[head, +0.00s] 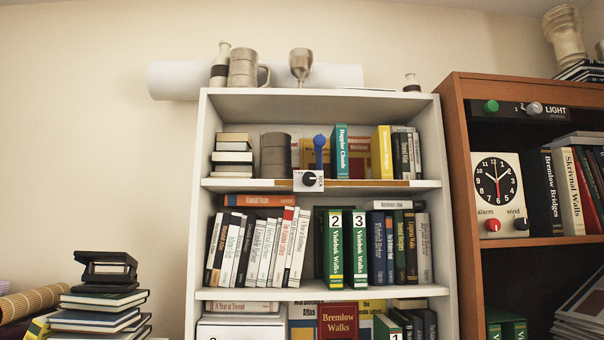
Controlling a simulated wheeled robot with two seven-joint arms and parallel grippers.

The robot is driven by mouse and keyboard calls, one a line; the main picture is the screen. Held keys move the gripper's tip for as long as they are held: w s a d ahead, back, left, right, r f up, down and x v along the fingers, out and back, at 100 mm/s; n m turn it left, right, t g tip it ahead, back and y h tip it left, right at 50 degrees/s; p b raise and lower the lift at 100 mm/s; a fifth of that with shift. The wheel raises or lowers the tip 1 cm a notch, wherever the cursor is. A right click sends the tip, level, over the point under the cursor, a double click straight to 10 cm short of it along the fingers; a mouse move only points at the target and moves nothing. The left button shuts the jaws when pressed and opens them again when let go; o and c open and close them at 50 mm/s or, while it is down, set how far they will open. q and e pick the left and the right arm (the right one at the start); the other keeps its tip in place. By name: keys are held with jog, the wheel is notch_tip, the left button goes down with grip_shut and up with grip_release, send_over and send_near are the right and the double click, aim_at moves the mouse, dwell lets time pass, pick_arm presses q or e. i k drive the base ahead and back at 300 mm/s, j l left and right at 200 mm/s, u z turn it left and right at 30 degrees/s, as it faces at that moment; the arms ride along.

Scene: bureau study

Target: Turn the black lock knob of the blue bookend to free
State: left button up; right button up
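The blue bookend (319,143) stands on the upper shelf of the white bookcase, between a dark grey cylinder and a green book. Only its narrow blue upright with a rounded top shows clearly. A small white block (299,185) sits at the shelf's front edge just below it. The black lock knob (309,178) is on the front of this block, with a light pointer mark. Small lettering beside the knob is too small to read. Neither of my grippers is in view.
The white bookcase (205,150) holds rows of books. A brown bookcase (456,150) on the right carries a clock (496,180) and a light panel (520,109) with knobs. A book stack (100,310) stands at lower left. The space before the knob looks clear.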

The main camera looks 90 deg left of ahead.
aim_at(308, 179)
jog(key=u, duration=2.7)
